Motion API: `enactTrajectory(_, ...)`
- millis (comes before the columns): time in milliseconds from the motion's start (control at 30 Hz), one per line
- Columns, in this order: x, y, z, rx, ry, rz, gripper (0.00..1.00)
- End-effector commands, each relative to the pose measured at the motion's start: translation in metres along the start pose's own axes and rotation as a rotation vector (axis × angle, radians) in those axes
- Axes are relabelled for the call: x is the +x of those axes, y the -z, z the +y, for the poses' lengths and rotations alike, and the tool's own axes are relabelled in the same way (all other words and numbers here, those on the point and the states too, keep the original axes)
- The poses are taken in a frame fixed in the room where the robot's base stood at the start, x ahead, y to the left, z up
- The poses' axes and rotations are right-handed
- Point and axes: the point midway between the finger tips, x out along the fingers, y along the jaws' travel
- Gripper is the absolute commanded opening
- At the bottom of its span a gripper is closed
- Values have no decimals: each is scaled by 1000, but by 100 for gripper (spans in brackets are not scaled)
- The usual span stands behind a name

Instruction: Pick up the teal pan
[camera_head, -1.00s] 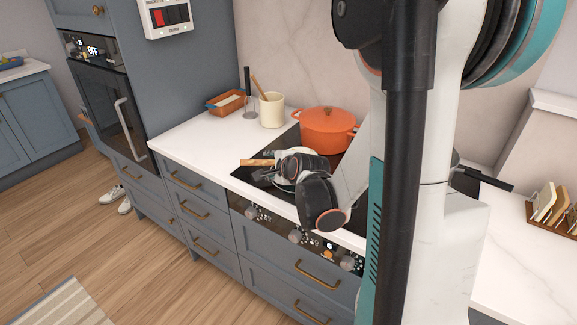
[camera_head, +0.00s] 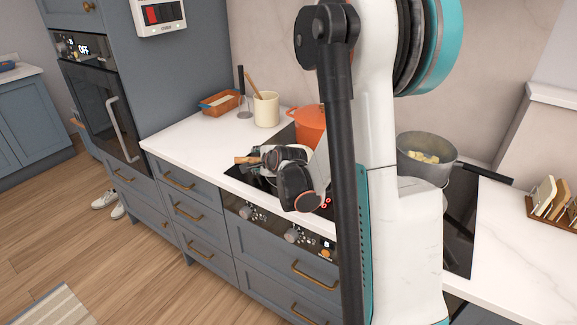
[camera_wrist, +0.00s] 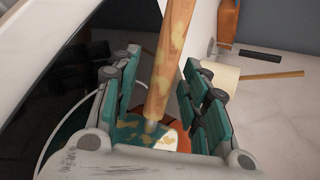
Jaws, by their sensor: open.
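The teal pan (camera_wrist: 122,134) shows in the wrist view between my gripper's finger bases, partly hidden, with yellowish patches on it. Its patchy wooden handle (camera_wrist: 172,60) runs up between the two fingers. My gripper (camera_wrist: 162,68) is open, a finger on either side of the handle, with gaps visible. In the head view the handle's end (camera_head: 245,160) sticks out left of my gripper (camera_head: 259,159), over the black hob. There my gripper and arm hide most of the pan.
An orange pot (camera_head: 309,123) stands behind my gripper. A grey pot with yellow pieces (camera_head: 426,170) is right of my arm. A cream crock (camera_head: 266,110) and an orange dish (camera_head: 220,103) stand at the back left. The left counter front is clear.

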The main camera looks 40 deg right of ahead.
Motion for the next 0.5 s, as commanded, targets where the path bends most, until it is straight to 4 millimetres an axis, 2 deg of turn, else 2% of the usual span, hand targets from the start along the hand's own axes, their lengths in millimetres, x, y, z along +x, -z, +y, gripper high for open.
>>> enactTrajectory(67, 0, 0, 0, 0, 0, 0, 39)
enactTrajectory(233, -1, 0, 0, 0, 0, 0, 1)
enactTrajectory(500, -1, 0, 0, -1, 1, 0, 0)
